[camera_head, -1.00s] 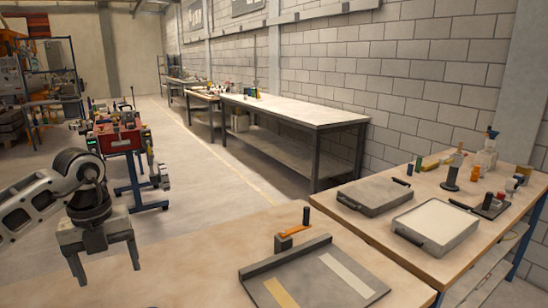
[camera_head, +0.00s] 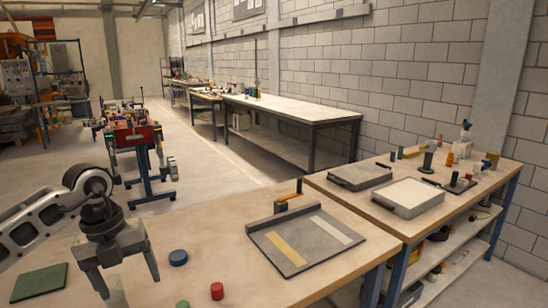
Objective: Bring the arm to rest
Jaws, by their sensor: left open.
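My left arm (camera_head: 45,217) comes in from the left. Its gripper (camera_head: 127,282) points down over the near wooden table (camera_head: 225,225), open, with its two fingers apart. A pale object (camera_head: 115,292) shows partly beside one finger, and I cannot tell whether it touches. A red cylinder (camera_head: 217,291) stands further right, and a green piece (camera_head: 183,304) is cut by the lower edge. My right gripper is not in view.
A grey tilted tray (camera_head: 283,247) with a yellow and a white strip lies on the table, with an orange-handled piece (camera_head: 290,196) behind it. A green mat (camera_head: 40,281) lies at left. A side table (camera_head: 345,196) at right holds two trays and several small items.

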